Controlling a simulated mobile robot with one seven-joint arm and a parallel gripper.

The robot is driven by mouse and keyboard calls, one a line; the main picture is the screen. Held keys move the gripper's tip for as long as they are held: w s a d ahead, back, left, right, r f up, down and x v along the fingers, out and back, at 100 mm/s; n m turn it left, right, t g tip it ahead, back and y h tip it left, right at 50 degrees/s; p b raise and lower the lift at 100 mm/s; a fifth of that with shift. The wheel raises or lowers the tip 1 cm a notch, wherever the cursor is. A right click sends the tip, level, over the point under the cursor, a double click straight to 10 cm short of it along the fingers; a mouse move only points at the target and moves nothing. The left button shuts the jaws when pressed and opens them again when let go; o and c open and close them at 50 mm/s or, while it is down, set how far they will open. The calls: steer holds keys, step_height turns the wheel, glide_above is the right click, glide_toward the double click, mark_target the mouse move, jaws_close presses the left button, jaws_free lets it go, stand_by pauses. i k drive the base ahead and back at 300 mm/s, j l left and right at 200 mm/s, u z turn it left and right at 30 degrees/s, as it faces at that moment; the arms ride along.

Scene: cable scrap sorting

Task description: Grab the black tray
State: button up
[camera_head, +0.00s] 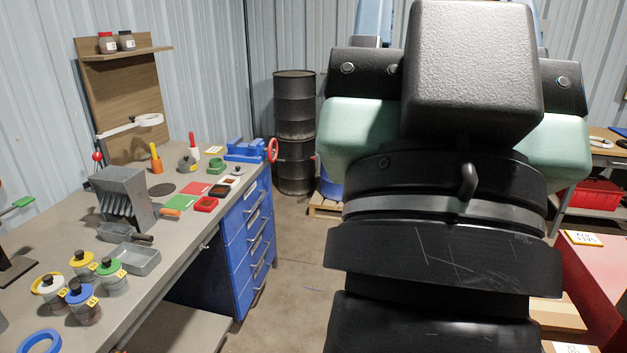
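A small dark tray (219,190), which looks black with brownish contents, sits on the grey workbench (182,263) at the left. It is behind a small red tray (206,204) and beside a red mat (195,188). My gripper (465,70) fills the right half of the view, seen from behind, with pale green parts on both sides. It is well to the right of the dark tray and apart from it. My own wrist hides its fingertips, so its opening and anything between the fingers cannot be seen.
A grey slotted rack (124,197), a grey open tray (137,258), several lidded jars (84,305) and a blue vise (245,149) stand on the bench. Blue drawers (248,237) are below. Dark barrels (294,130) stand behind. Floor (284,290) beside the bench is clear.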

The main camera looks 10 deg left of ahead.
mark_target(217, 191)
steer(key=i+j+u, duration=0.15)
steer(key=i+j, duration=0.2)
steer(key=i, duration=0.35)
steer(key=i+j+u, duration=0.2)
steer(key=i, duration=0.55)
steer(key=i+j+u, duration=0.15)
steer(key=i, duration=0.6)
steer(key=i+j+u, duration=0.15)
steer(key=i, duration=0.6)
